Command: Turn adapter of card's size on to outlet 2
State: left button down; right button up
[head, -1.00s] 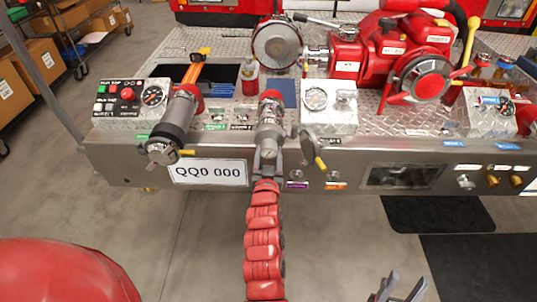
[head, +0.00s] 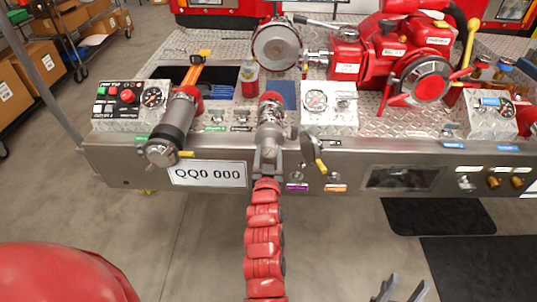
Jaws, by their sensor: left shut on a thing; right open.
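A silvery adapter (head: 270,117) sits on the middle outlet, below a red ring (head: 271,97). My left gripper (head: 266,153) is shut on its lower front end, its red-jointed arm rising from the bottom edge. The gripper hides part of the end. My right gripper (head: 402,290) is open and empty at the bottom edge, partly cut off. A larger dark cylindrical fitting (head: 173,130) with a yellow lever is on the outlet to the left. I cannot identify a size card or read the small outlet labels.
A round grey cap (head: 308,147) with a yellow handle hangs close right of the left gripper. A gauge box (head: 330,107) and red pump (head: 400,55) stand behind. The plate (head: 208,174) is on the bumper front.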

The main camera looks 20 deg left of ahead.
pick_arm(q)
jog(key=shift+b+x, duration=0.6)
jog(key=shift+x, duration=0.6)
dwell(1.0)
jog(key=shift+r+m+p, duration=0.25)
jog(key=shift+m+p, duration=0.35)
jog(key=shift+m, duration=0.1)
jog(key=shift+d+m+p, duration=0.1)
jog(key=shift+m+p, duration=0.25)
jog(key=shift+m, duration=0.55)
jog(key=shift+f+m, duration=0.25)
jog(key=shift+m, duration=0.75)
